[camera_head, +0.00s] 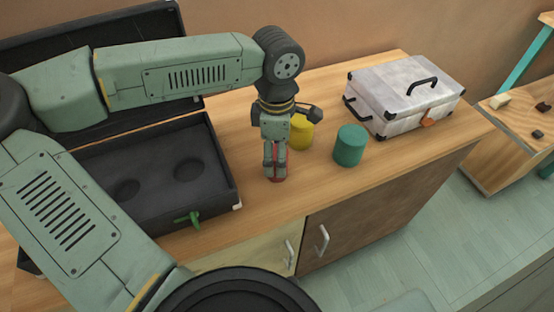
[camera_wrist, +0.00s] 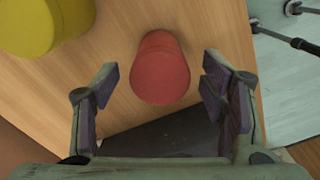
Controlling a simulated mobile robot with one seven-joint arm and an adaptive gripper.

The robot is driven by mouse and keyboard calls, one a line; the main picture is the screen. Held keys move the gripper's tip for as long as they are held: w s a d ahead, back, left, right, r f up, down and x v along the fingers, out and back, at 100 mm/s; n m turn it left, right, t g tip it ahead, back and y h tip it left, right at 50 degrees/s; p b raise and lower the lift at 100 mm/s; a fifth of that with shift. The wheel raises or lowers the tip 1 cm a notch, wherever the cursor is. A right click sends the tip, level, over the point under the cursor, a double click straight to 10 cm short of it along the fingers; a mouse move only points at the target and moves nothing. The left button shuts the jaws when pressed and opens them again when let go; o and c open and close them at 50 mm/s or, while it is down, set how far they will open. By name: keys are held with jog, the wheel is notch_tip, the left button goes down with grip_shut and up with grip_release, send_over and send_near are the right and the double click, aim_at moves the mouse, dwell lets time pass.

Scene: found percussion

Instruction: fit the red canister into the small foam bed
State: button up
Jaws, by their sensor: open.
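The red canister (camera_wrist: 160,68) stands on the wooden counter. In the wrist view it lies between and just beyond the two finger pads of my open gripper (camera_wrist: 160,98), with space on both sides. In the head view my gripper (camera_head: 275,168) points down over the red canister (camera_head: 277,179) and hides most of it. The black open case (camera_head: 220,190) at left holds dark foam (camera_head: 155,170) with two round hollows, a smaller one (camera_head: 126,190) at left and a larger one (camera_head: 188,169) at right. Both look empty.
A yellow canister (camera_head: 301,133) stands just behind my gripper, and a teal canister (camera_head: 350,146) stands to the right. A silver case (camera_head: 405,95) sits at the back right. A green latch (camera_head: 188,219) sticks out at the black case's front. The counter's front right is clear.

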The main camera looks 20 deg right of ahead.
jog(key=c, duration=1.3)
jog(key=shift+r, duration=0.1)
